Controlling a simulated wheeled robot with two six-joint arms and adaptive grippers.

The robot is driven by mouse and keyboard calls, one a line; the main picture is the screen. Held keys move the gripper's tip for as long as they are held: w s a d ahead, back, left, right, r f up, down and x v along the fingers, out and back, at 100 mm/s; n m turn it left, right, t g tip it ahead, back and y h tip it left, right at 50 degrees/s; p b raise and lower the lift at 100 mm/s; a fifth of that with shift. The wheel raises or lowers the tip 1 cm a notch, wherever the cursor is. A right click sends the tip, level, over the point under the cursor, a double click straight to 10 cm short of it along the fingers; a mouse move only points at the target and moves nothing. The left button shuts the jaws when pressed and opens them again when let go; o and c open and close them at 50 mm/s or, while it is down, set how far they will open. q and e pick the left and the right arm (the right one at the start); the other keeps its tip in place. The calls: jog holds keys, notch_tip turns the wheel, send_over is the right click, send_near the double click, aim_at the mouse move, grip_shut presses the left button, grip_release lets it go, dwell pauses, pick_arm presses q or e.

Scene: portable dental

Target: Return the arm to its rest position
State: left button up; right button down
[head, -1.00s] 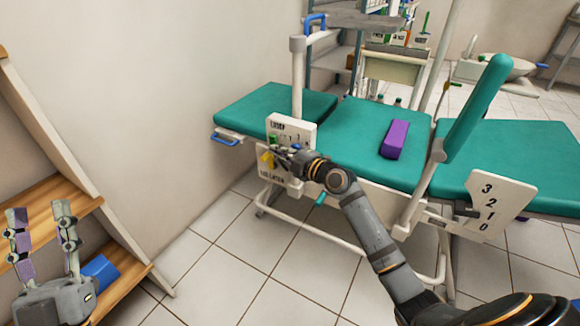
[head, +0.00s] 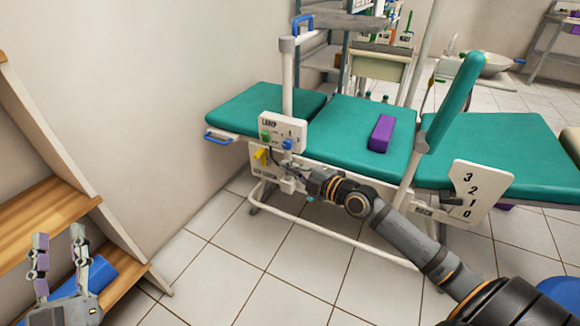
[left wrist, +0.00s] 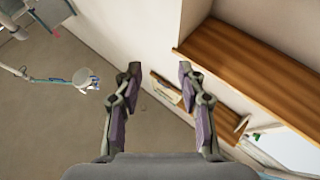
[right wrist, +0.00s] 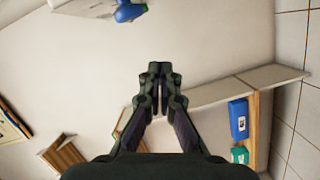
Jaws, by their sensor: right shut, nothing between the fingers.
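My right arm reaches across the floor to the near side of the teal dental chair (head: 240,110). My right gripper (head: 280,172) is just below the white control panel (head: 283,130) with green and blue knobs, near a yellow lever (head: 262,156). In the right wrist view its fingers (right wrist: 157,70) are together with nothing between them. Whether it touches the chair side cannot be told. My left gripper (head: 60,236) is raised at the lower left beside the wooden shelves. In the left wrist view its fingers (left wrist: 157,70) are apart and empty.
Wooden shelves (head: 50,208) with a blue item (head: 118,276) stand at the left. A purple block (head: 381,133) lies on the chair seat. A white 3-2-1-0 plate (head: 480,192) is on the chair's right side. The tiled floor (head: 220,262) in front is clear.

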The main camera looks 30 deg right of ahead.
pick_arm(q)
jog(key=shift+w+f+g, duration=0.2)
jog(key=shift+f+g, duration=0.1)
jog(key=shift+f, duration=0.25)
